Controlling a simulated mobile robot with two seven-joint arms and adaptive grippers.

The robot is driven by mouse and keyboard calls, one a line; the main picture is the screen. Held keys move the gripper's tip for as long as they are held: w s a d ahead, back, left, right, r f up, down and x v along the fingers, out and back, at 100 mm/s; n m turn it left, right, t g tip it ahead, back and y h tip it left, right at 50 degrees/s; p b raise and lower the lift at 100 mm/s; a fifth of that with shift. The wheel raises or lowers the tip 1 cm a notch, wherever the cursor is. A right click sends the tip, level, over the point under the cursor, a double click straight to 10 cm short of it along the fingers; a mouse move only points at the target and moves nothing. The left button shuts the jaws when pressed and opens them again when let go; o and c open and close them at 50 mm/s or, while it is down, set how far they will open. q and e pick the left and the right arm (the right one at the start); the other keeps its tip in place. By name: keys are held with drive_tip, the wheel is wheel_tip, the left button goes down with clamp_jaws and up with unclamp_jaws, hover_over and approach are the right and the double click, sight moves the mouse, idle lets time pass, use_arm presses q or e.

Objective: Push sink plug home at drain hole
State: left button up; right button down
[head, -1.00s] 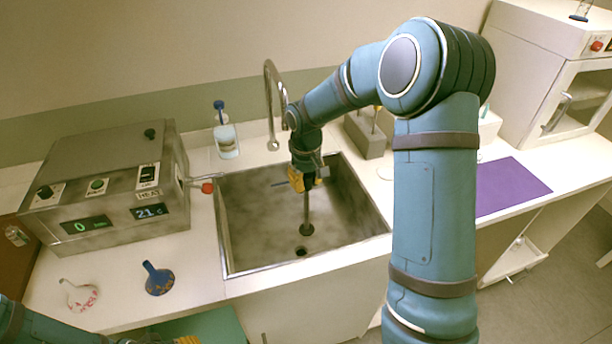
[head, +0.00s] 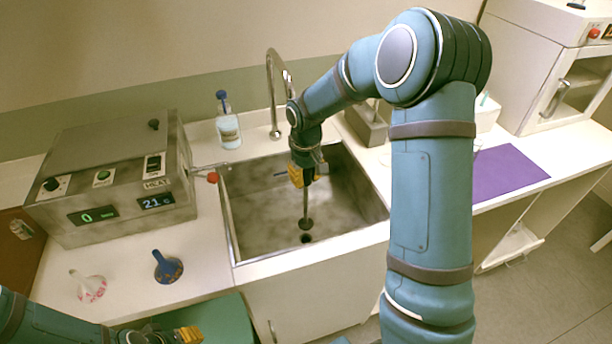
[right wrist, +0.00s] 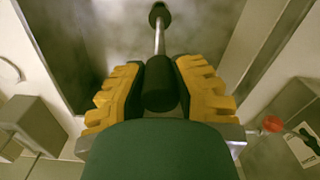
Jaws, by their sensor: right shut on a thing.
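The sink plug is a thin metal rod with a dark handle and a dark round disc (head: 305,223) at its lower end. My right gripper (head: 302,177) is shut on the plug's black handle (right wrist: 159,84), and the rod hangs roughly upright inside the sink (head: 262,205). In the right wrist view the handle sits between the yellow-padded fingers, with the disc (right wrist: 159,13) at the far end. The dark drain hole (head: 306,239) is in the sink floor, just below the disc in the head view; the disc appears apart from it. My left gripper (head: 190,335) is at the bottom edge, its opening unclear.
A curved faucet (head: 271,90) stands behind the sink. A heater box (head: 110,185) with a red-tipped outlet (head: 213,177) is left of it, near a bottle (head: 228,128). Two funnels, blue (head: 168,268) and clear (head: 90,286), lie on the front counter. A purple mat (head: 505,173) is right.

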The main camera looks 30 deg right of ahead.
sight(306, 170)
use_arm(q)
drive_tip(key=shift+s+d+f+b, duration=0.1)
drive_tip(key=shift+s+f+b, duration=0.1)
drive_tip(key=shift+f+b, duration=0.4)
drive_tip(key=shift+s+a+f+b, duration=0.1)
drive_tip(key=shift+s+f+b, duration=0.15)
drive_tip(key=shift+f+b, duration=0.35)
drive_tip(key=shift+s+d+f+b, duration=0.1)
drive_tip(key=shift+s+f+b, duration=0.1)
drive_tip(key=shift+f+b, duration=0.4)
use_arm(e)
drive_tip(key=shift+f, duration=2.8)
use_arm(q)
drive_tip(key=shift+f+b, duration=0.7)
drive_tip(key=shift+f, duration=0.1)
use_arm(e)
drive_tip(key=shift+f, duration=1.2)
drive_tip(key=c, duration=0.8)
unclamp_jaws()
wheel_tip(306, 170, up, 12)
drive_tip(key=shift+r, duration=0.1)
